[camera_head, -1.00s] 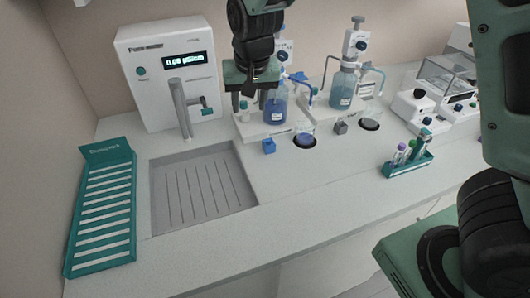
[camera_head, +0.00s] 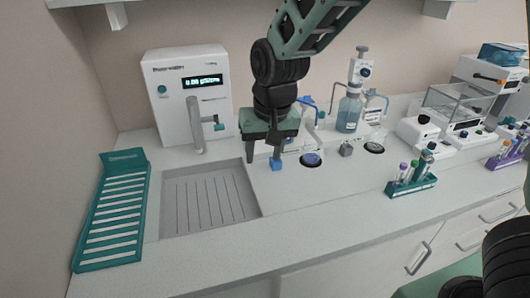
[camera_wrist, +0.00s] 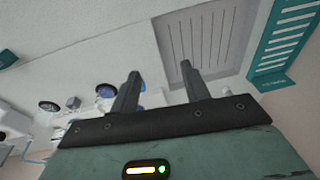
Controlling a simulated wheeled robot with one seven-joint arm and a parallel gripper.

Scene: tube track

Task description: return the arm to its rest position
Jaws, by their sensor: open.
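My gripper (camera_head: 264,152) is open, with its two fingers pointing down above the counter, in front of the left dispenser bottle station. In the wrist view my gripper (camera_wrist: 161,82) shows both fingers spread apart with nothing between them. My arm hangs down from the top of the head view. A small blue cube (camera_head: 276,165) lies on the counter close to the right finger in the picture. Part of the left bottle station is hidden behind my gripper.
A white water dispenser (camera_head: 188,95) stands behind a grey sink (camera_head: 210,198). A teal rack (camera_head: 112,215) lies at the left. A bottle dispenser (camera_head: 348,112), a grey cube (camera_head: 346,149) and a teal tube rack (camera_head: 411,186) stand to the right. The front counter is clear.

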